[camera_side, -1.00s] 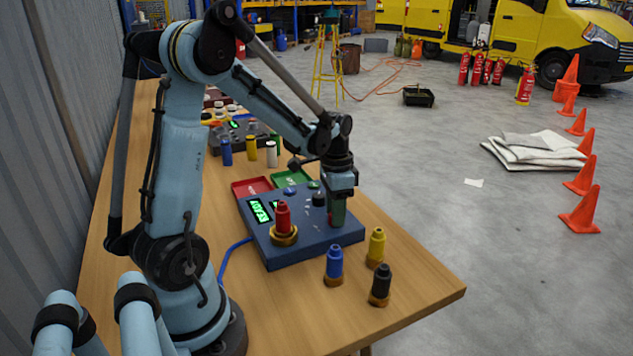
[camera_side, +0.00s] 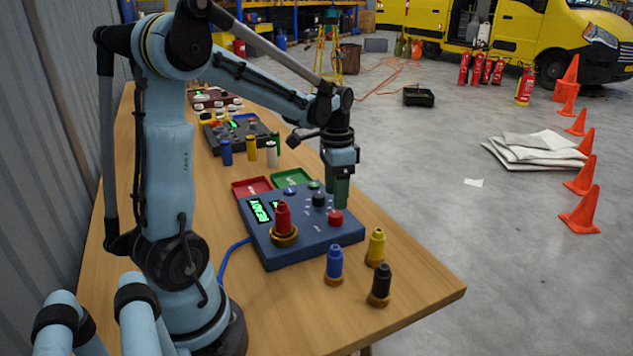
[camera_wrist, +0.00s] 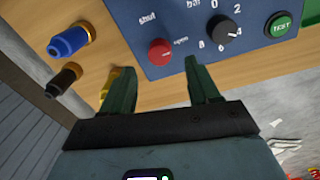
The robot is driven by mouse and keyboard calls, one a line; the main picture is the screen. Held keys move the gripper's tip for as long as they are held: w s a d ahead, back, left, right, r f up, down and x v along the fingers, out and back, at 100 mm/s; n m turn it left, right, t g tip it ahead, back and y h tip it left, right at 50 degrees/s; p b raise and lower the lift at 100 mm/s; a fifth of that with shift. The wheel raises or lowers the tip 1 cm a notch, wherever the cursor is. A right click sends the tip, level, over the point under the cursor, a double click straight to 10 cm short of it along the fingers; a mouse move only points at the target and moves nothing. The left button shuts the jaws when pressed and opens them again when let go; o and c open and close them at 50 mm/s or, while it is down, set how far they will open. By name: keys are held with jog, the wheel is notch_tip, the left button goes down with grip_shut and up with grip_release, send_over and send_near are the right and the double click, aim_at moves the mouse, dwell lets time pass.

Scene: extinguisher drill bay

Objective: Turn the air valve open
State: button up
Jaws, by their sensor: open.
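The air valve is a red round knob (camera_side: 336,217) on the right part of the blue control panel (camera_side: 300,248). In the wrist view the red knob (camera_wrist: 160,53) sits between the printed words "shut" and "open". A small pale mark shows on its right side, toward the "open" side; its exact angle is hard to read. My gripper (camera_side: 336,198) is above and behind the knob, apart from it. In the wrist view my gripper (camera_wrist: 160,70) has two green fingers spread wide with nothing between them.
A red cylinder (camera_side: 283,217) stands in a brass ring on the panel. A black dial (camera_side: 319,199) and a green TEST button (camera_wrist: 279,25) are close by. Blue (camera_side: 334,262), yellow (camera_side: 376,246) and black (camera_side: 380,284) cylinders stand in front on the table.

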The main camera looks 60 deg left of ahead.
aim_at(335, 212)
notch_tip(335, 212, up, 7)
jog(key=shift+a, duration=0.15)
dwell(0.4)
jog(key=s+d+f+n+t, duration=0.1)
jog(key=s+d+t, duration=0.1)
jog(key=d, duration=0.6)
jog(key=s+d+f+n+t, duration=0.1)
jog(key=s+d+f+t, duration=0.1)
jog(key=d+t, duration=0.3)
jog(key=d, duration=0.3)
jog(key=shift+s+y, duration=0.25)
jog(key=shift+y, duration=0.05)
